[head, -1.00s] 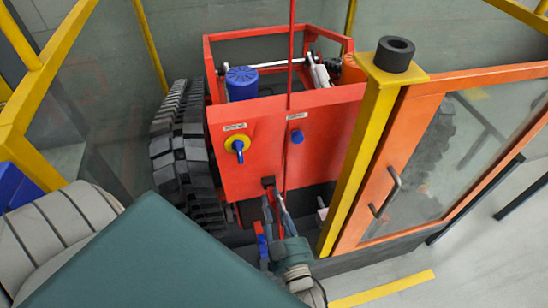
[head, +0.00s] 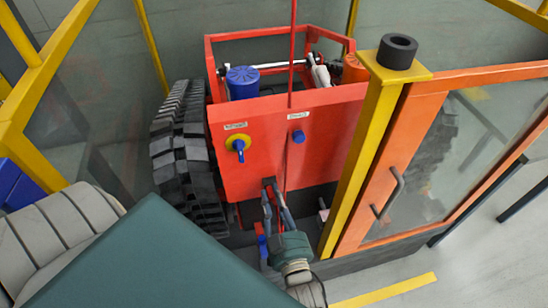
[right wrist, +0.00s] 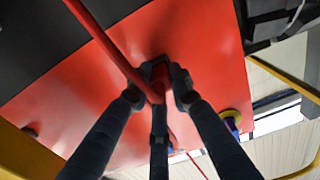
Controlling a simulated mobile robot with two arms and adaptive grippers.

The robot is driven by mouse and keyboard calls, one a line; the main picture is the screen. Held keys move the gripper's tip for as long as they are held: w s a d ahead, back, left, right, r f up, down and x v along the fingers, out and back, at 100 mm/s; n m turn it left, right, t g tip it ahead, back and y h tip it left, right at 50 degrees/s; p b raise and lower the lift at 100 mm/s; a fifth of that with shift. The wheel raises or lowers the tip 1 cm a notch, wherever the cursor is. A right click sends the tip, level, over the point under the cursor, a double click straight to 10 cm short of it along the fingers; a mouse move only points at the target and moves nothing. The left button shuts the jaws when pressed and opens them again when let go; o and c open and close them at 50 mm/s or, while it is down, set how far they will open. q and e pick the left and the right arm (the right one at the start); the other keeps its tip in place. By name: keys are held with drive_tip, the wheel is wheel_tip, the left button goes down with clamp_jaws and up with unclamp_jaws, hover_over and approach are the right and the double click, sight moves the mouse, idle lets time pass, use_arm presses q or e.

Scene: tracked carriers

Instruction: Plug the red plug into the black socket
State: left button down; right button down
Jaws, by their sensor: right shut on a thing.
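The red plug (right wrist: 158,80) is between the fingertips of my right gripper (right wrist: 160,88) in the right wrist view, with a red cable (right wrist: 112,48) running from it. The gripper is shut on it. In the head view my right gripper (head: 271,186) reaches the lower part of the red panel (head: 258,170), and its fingers hide most of the plug. Dark parts of the black socket (right wrist: 160,59) show just beyond the plug on the panel. The plug's front is against or very near the socket; I cannot tell how deep it sits. My left gripper is not in view.
A yellow and blue switch (head: 238,146) and a blue knob (head: 298,137) are on the panel. A black track (head: 182,150) is to its left. A yellow post (head: 362,160) and an orange-framed glass door (head: 395,190) stand close to the right of my gripper.

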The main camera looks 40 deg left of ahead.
drive_tip(key=shift+w+r, duration=0.1)
drive_tip(key=shift+r, duration=0.1)
drive_tip(key=c, duration=1.6)
unclamp_jaws()
drive_tip(key=shift+a, duration=0.1)
drive_tip(key=shift+c, duration=0.2)
drive_tip(key=shift+o, duration=0.8)
drive_tip(key=shift+w+a+f, duration=0.15)
drive_tip(key=v, duration=1.2)
